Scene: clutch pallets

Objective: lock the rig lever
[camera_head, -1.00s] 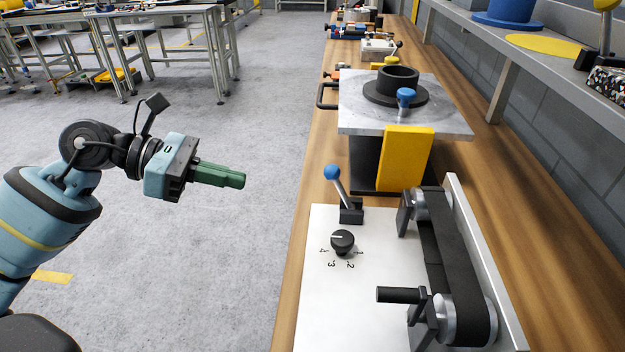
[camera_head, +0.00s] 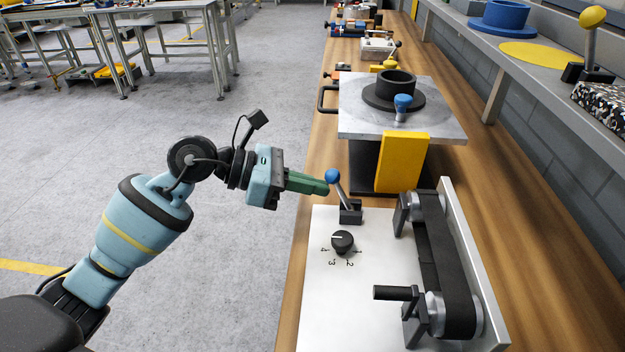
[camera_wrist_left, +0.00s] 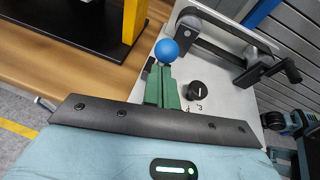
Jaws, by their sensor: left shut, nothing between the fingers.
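The lever with a blue ball (camera_head: 332,176) stands on a black base (camera_head: 350,213) at the far left corner of the white rig plate (camera_head: 317,290). It leans towards the left in the head view. My left gripper (camera_head: 321,188), with green fingers, is shut and empty, its tips right beside the ball on the left. In the left wrist view the blue ball (camera_wrist_left: 166,50) sits just past the tips of the shut fingers (camera_wrist_left: 161,75). I cannot tell whether they touch. The lever's shaft is mostly hidden there.
The plate also carries a black knob (camera_head: 342,241) with numbers and a belt drive with a crank handle (camera_head: 392,293). Behind stands a grey slab (camera_head: 440,122) with a yellow block (camera_head: 402,163) at its front. Open floor (camera_head: 230,270) lies left of the bench.

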